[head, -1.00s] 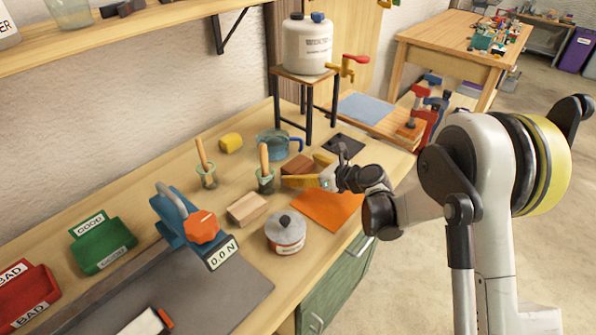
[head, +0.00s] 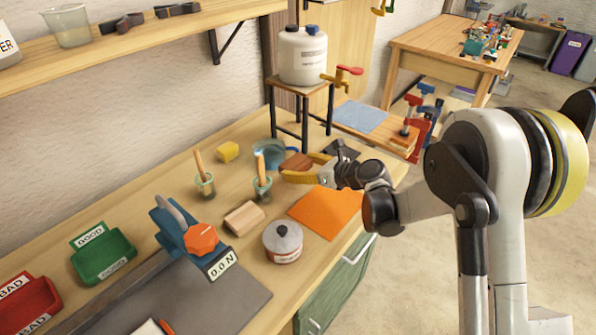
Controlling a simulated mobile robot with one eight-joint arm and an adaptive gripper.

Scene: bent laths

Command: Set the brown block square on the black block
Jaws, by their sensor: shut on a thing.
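The brown block (head: 294,162) is reddish brown and sits between the yellow fingers of my gripper (head: 298,167), which is shut on it. The near finger hides its lower part, so I cannot tell whether it touches the bench.
A glass jug (head: 268,152) stands close to the left of the brown block, and a green cup with a wooden-handled tool (head: 262,188) stands in front-left. An orange mat (head: 325,211) lies in front. A stool with a white canister (head: 303,55) stands behind. A pale wood block (head: 244,217) lies left.

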